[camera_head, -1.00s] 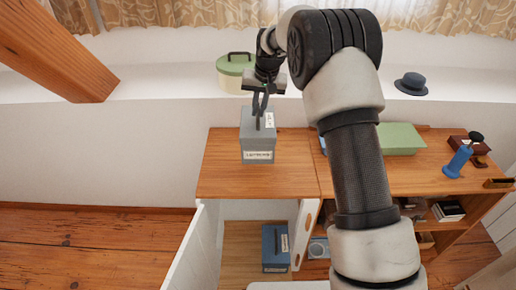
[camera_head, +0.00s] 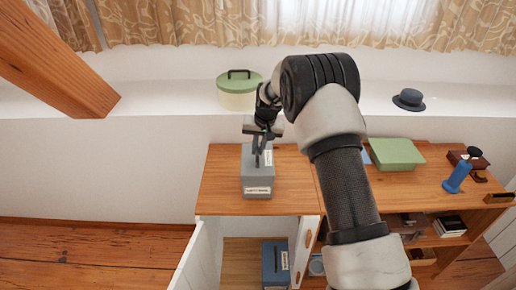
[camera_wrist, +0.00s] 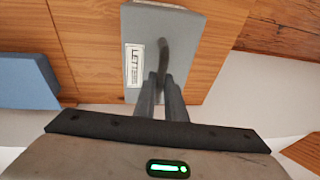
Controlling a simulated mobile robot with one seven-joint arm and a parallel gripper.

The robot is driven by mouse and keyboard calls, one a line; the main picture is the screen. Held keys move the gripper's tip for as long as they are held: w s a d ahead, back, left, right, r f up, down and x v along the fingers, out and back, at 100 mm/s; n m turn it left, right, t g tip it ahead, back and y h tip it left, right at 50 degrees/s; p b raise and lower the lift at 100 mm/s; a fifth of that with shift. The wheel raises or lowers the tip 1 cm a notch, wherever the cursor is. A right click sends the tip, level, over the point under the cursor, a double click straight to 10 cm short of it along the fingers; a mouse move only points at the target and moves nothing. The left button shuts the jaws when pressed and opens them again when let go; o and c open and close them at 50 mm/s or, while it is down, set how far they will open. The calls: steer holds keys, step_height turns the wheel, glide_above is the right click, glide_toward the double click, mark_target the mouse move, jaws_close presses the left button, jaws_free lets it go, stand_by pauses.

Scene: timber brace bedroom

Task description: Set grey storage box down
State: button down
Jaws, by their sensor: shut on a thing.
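The grey storage box (camera_head: 257,183) has a white label on its front and a handle on top. It is upright over the left part of the wooden cabinet top (camera_head: 222,190), near the front edge. I cannot tell whether its base touches the wood. My gripper (camera_head: 259,152) is above the box, shut on its handle. The wrist view shows my fingertips (camera_wrist: 161,82) at the dark handle and the box (camera_wrist: 140,25) from above, with its label to the left.
A green-lidded pot (camera_head: 238,92) stands on the ledge behind, with a dark hat (camera_head: 409,100) farther right. A green box (camera_head: 396,154) and a blue object (camera_head: 458,175) stand on the cabinet's right part. A blue box (camera_head: 275,264) sits in the open compartment below.

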steer(key=c, duration=2.3)
jaws_free()
steer(key=shift+f, duration=0.2)
steer(key=o, duration=0.5)
